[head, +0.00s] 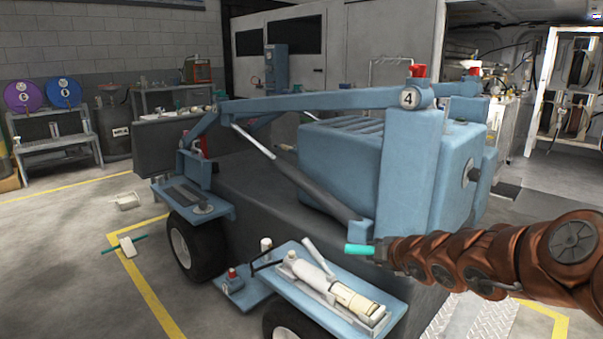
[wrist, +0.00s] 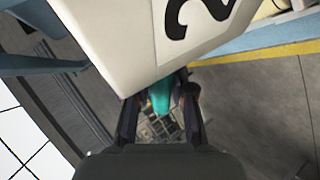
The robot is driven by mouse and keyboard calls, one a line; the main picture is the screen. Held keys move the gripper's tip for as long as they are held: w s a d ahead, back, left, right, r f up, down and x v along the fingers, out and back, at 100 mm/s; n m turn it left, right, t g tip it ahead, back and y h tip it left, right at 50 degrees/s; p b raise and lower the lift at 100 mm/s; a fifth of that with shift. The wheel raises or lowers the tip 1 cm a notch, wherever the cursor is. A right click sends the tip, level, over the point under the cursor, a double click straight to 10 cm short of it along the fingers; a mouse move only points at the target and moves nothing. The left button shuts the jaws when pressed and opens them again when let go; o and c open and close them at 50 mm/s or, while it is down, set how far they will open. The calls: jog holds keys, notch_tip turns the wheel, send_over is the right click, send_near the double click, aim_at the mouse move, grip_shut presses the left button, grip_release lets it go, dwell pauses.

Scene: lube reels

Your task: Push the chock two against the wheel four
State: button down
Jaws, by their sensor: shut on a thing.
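Chock two (wrist: 125,35) is a white block marked "2" that fills the top of the wrist view. Its teal handle (wrist: 161,92) lies between the fingers of my gripper (wrist: 162,108), which is shut on it. In the head view the teal handle (head: 360,249) sticks out left of my gripper (head: 384,251), beside the blue vehicle; the white block is not seen there. The blue vehicle (head: 403,170) carries a "4" on its right post. One dark wheel (head: 187,250) shows at its left and another (head: 288,322) at the bottom edge. I cannot tell which wheel is four.
Another white chock (head: 128,246) with a teal handle lies on the floor by the yellow line, and a white block (head: 127,201) lies farther back. A blue side shelf (head: 352,322) juts from the vehicle. Open floor lies at the left.

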jog(key=shift+f+b, duration=1.35)
jog(key=shift+f, duration=0.6)
jog(key=shift+a, duration=0.1)
